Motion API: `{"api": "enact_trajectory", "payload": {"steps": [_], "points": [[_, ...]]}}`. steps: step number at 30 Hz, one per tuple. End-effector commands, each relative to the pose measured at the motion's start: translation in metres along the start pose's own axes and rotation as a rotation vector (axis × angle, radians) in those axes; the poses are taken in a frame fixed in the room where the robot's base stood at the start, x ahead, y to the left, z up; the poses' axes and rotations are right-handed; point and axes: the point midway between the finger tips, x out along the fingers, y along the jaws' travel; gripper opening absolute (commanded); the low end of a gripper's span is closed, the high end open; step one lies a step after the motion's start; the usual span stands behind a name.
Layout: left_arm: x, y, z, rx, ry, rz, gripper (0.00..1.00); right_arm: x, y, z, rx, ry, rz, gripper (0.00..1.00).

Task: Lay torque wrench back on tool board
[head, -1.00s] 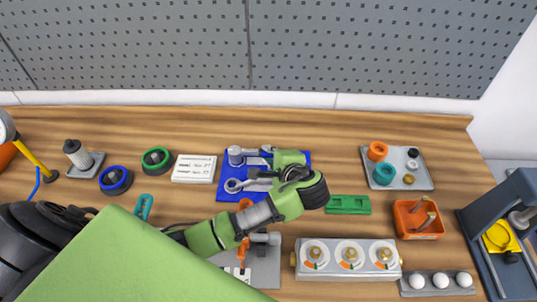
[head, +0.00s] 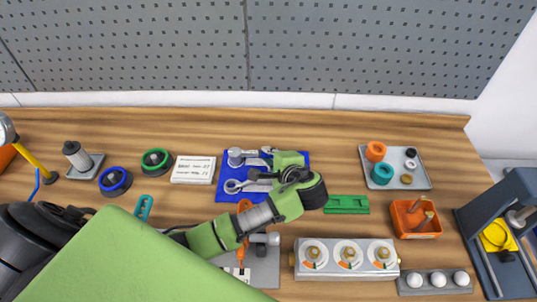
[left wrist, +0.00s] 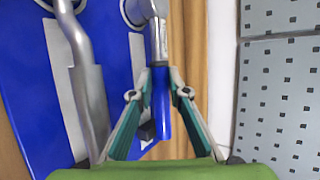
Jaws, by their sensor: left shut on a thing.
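The torque wrench has a round silver head and a blue handle (left wrist: 161,103). My left gripper (left wrist: 159,95) is shut on this handle in the left wrist view. In the head view the gripper (head: 268,165) is over the right part of the blue tool board (head: 230,196), with the wrench head (head: 235,153) pointing left along the board's back edge. A grey strip on the board (left wrist: 139,60) shows beside the wrench shaft in the left wrist view. I cannot tell whether the wrench touches the board. A second wrench (head: 233,186) lies on the board in front. My right gripper is not in view.
A white note card (head: 193,169) lies left of the board. A green block (head: 346,204) is on the right, with a grey gauge block (head: 347,257) nearer. A pegboard wall (head: 330,45) stands behind. Bare wood lies behind the board.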

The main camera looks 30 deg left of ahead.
Motion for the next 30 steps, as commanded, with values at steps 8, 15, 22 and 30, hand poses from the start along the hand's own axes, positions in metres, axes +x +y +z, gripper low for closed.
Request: {"api": "enact_trajectory", "payload": {"steps": [8,15,22,30], "points": [[0.000,-0.001,0.000,-0.001,0.000,-0.002,0.36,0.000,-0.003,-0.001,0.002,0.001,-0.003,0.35],[0.000,0.001,0.000,0.002,-0.001,0.002,0.36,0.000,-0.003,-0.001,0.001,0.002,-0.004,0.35],[-0.018,0.002,-0.001,0.001,0.002,0.003,0.36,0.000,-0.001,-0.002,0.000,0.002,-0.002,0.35],[-0.076,0.000,-0.001,-0.002,0.005,0.001,0.36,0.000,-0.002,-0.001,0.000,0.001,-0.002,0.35]]}}
